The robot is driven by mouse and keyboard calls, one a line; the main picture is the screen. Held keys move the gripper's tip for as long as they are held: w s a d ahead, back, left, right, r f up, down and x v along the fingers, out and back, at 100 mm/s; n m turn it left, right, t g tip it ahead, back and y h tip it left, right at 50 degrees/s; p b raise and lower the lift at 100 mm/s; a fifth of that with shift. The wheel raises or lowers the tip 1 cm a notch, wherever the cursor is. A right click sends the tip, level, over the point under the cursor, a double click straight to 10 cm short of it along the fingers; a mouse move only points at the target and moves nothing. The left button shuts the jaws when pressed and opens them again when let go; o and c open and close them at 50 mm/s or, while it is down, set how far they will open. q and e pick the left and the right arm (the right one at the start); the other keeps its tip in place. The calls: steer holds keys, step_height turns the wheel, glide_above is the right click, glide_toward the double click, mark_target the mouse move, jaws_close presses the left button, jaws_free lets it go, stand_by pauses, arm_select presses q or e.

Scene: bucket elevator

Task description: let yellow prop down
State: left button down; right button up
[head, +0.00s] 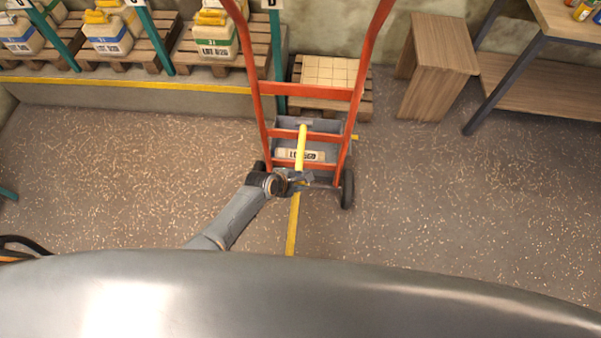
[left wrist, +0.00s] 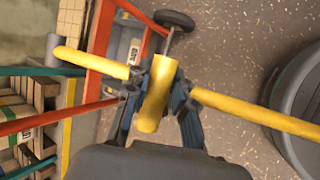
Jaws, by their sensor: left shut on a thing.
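The yellow prop (head: 301,148) is a long round bar in front of the orange hand truck (head: 304,90). My left gripper (head: 300,183) is at the lower front of the hand truck, shut on the prop. In the left wrist view the prop (left wrist: 92,62) runs across the picture, with a short thick yellow crosspiece (left wrist: 158,95) between my gripper's fingers (left wrist: 157,90). In the head view the gripper hides part of the prop. Whether the prop touches the hand truck, I cannot tell. My right gripper is not in view.
A grey labelled container (head: 313,168) sits low at the hand truck. Pallets (head: 120,58) with jugs stand on a yellow-edged ledge (head: 130,83) at the back left. A wooden stool (head: 437,75) and a table (head: 565,25) are at the right.

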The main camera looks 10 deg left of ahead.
arm_select(q)
steer(key=shift+w+f+m+t+b, duration=0.15)
steer(key=shift+f+t+b, duration=0.25)
steer(key=shift+f+b, duration=0.45)
steer(key=shift+f+m+t+b, duration=0.15)
steer(key=shift+f+t+b, duration=0.25)
steer(key=shift+f+b, duration=0.4)
steer(key=c, duration=1.1)
jaws_free()
steer(key=shift+f, duration=0.1)
